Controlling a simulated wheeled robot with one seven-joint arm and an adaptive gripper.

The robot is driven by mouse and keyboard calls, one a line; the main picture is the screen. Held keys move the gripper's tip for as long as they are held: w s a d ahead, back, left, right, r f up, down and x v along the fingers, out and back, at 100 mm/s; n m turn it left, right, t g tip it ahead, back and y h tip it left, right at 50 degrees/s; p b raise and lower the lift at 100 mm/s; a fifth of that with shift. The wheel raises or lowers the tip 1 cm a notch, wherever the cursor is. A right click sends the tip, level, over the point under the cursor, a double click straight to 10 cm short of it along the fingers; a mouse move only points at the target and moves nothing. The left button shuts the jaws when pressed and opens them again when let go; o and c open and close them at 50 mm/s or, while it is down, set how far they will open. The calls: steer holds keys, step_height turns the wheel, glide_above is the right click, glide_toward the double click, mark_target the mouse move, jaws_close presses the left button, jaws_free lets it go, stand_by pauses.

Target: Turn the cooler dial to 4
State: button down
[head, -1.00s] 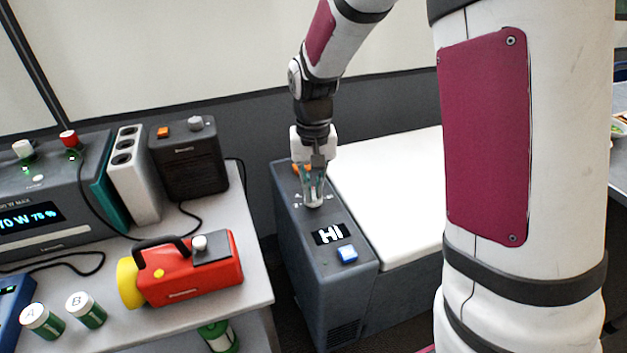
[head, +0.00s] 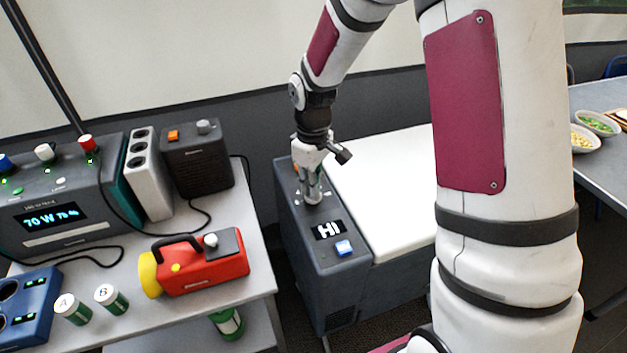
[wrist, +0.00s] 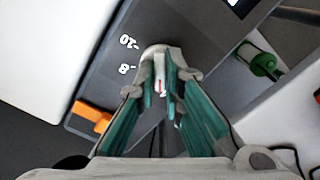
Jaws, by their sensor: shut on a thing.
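The cooler (head: 300,265) is a dark grey box with a white lid (head: 385,170), standing right of the side table. Its pale dial (head: 312,201) is on the control strip on top, and also shows in the wrist view (wrist: 156,51) with a red mark on its grip. My gripper (head: 311,190) points down over the dial and is shut on it; its teal-padded fingers (wrist: 163,88) flank the dial in the wrist view. The printed labels "-10" and "-8" show beside the dial. Other labels are hidden. The display (head: 328,230) reads "HI".
A blue button (head: 344,248) sits below the display, and an orange switch (wrist: 92,116) is near the dial. The side table (head: 215,235) holds a red flashlight (head: 205,266), a black speaker (head: 197,160) and a power station (head: 65,200).

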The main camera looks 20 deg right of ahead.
steer(key=shift+n+p, duration=0.35)
steer(key=shift+n, duration=0.35)
steer(key=c, duration=1.7)
jaws_free()
step_height(320, 180, up, 12)
